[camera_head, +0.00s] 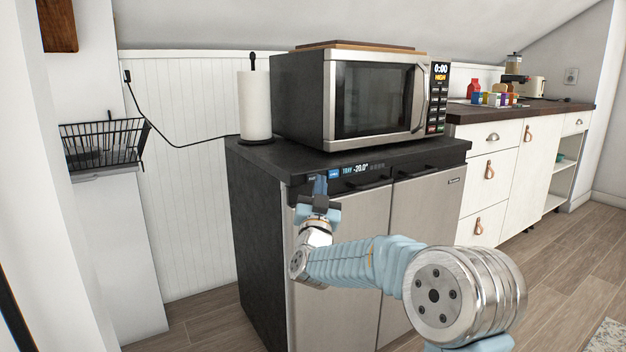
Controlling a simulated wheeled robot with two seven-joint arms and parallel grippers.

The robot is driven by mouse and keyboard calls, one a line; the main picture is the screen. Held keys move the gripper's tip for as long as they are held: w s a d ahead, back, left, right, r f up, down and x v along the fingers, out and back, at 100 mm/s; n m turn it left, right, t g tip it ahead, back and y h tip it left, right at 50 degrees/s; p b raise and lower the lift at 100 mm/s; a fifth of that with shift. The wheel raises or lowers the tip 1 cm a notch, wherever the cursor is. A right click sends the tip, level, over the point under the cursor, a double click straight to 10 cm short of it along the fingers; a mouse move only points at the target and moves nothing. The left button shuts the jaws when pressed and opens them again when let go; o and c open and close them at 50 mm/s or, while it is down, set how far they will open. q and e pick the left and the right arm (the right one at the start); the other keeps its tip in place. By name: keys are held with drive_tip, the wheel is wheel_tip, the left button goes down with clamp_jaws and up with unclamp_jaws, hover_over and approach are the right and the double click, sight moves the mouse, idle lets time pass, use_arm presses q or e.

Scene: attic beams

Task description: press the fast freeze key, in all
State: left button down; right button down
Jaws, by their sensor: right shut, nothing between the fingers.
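The fridge-freezer (340,260) is a dark cabinet with two steel doors, standing under the microwave. My right gripper (320,184) is shut and empty, pointing up at the left end of the strip. Its fingertips overlap the strip's lower edge, just left of the lit key. I cannot tell whether they touch the panel. My left gripper is out of view.
A microwave (375,98) with a wooden board on top and a paper towel roll (254,105) stand on the cabinet. A wire basket (103,143) hangs at left. White drawers (491,182) stand at right. Door handles (362,188) project below the strip.

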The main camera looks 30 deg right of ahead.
drive_tip(key=shift+w, duration=0.15)
idle(0.6)
drive_tip(key=shift+w, duration=0.3)
drive_tip(key=shift+w+a+b, duration=0.1)
drive_tip(key=shift+w+b, duration=0.2)
drive_tip(key=shift+w, duration=0.2)
idle(0.6)
drive_tip(key=shift+s, duration=0.15)
drive_tip(key=shift+s+b, duration=0.7)
drive_tip(key=shift+s, duration=0.1)
